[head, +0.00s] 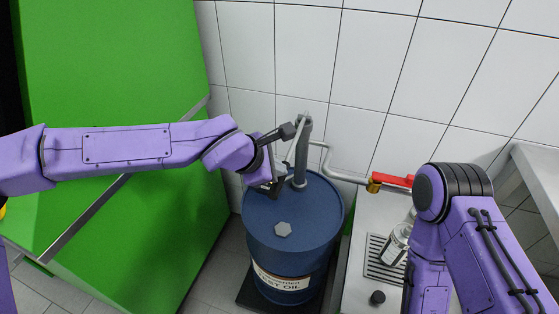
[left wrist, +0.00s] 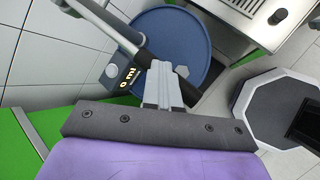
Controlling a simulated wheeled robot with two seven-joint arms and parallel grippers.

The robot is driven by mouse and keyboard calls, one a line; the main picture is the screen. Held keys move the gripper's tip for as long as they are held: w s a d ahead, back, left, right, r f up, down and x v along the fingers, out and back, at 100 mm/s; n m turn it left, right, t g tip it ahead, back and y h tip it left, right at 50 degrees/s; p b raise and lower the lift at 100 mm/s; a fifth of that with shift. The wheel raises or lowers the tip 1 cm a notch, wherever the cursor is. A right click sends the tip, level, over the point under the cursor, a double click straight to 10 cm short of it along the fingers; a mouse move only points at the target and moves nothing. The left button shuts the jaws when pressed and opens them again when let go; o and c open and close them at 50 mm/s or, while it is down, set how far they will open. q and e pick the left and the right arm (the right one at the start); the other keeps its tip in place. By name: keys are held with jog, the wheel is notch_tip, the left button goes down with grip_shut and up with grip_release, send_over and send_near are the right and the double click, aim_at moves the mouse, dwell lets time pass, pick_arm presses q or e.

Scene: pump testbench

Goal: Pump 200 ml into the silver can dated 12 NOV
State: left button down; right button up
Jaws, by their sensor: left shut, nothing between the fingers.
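A blue oil drum (head: 265,222) carries a grey hand pump (head: 301,150) with a lever ending in a dark grip (head: 287,131). In the left wrist view, the dark grip (left wrist: 188,88) crosses by my left gripper (left wrist: 161,68), whose fingers are shut with nothing between them. Contact is unclear. The pump display (left wrist: 131,78) reads 0 ml. In the head view my left gripper (head: 270,186) is beside the pump, above the drum top. A silver can (head: 396,244) stands on the drip grate, partly hidden by my right arm; its label is too small to read. My right gripper is out of view.
A pipe (head: 345,176) runs right from the pump to a valve with a red handle (head: 393,180). A black knob (head: 377,297) sits on the bench (head: 357,245) in front of the grate (head: 377,262). A green cabinet (head: 110,70) stands left; a tiled wall is behind.

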pick_arm(q)
jog(key=shift+s+a+f+b, duration=0.15)
jog(key=shift+f+b, duration=0.4)
jog(key=shift+f, duration=0.55)
jog(key=shift+s+d+f+b, duration=0.1)
jog(key=shift+f+b, duration=0.45)
jog(key=shift+f, duration=0.55)
dwell(1.5)
jog(key=shift+r, duration=0.1)
dwell(0.4)
jog(key=shift+w+r+p, duration=0.15)
jog(key=shift+r+p, duration=1.55)
jog(key=shift+p, duration=0.25)
jog(key=shift+w+r+p, duration=0.2)
jog(key=shift+r+p, duration=1.45)
jog(key=shift+p, duration=0.35)
jog(key=shift+w+r+p, duration=0.15)
jog(key=shift+r+p, duration=1.55)
jog(key=shift+p, duration=0.25)
jog(key=r+p, duration=0.1)
jog(key=p, duration=0.1)
jog(key=r+p, duration=0.1)
jog(key=r, duration=0.1)
jog(key=r+p, duration=0.2)
jog(key=shift+w+d+p, duration=0.2)
jog(key=shift+w+p, duration=0.05)
jog(key=shift+p, duration=0.05)
